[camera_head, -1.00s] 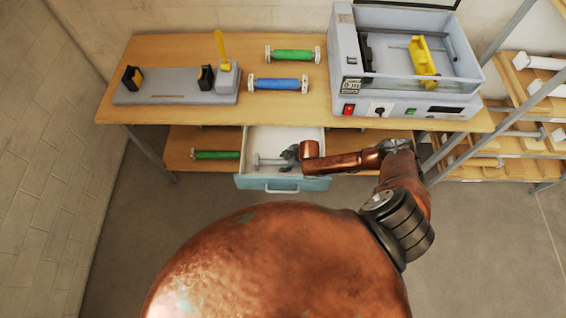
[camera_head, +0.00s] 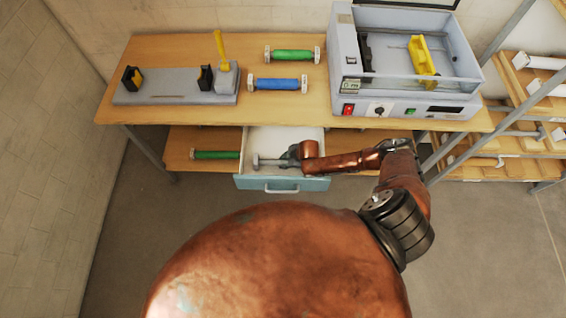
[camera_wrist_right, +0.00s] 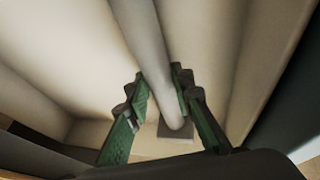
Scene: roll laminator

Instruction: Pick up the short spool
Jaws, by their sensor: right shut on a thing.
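The short spool (camera_head: 258,161) is a thin grey-white rod with a grey end piece, in the open drawer below the table. In the right wrist view the rod (camera_wrist_right: 152,50) runs down between the two green-sided fingers. My right gripper (camera_head: 286,156) reaches into the drawer and is shut on the spool. In the right wrist view the fingers (camera_wrist_right: 165,98) sit on both sides of the rod. The spool's right part is hidden by my gripper in the head view. My left gripper is not in view.
The drawer (camera_head: 283,184) has low walls around my gripper. The tabletop above holds green (camera_head: 292,55) and blue (camera_head: 278,84) spools, a grey stand (camera_head: 165,97) and the laminator (camera_head: 405,98). Another green spool (camera_head: 215,155) lies on the lower shelf. A rack stands at right.

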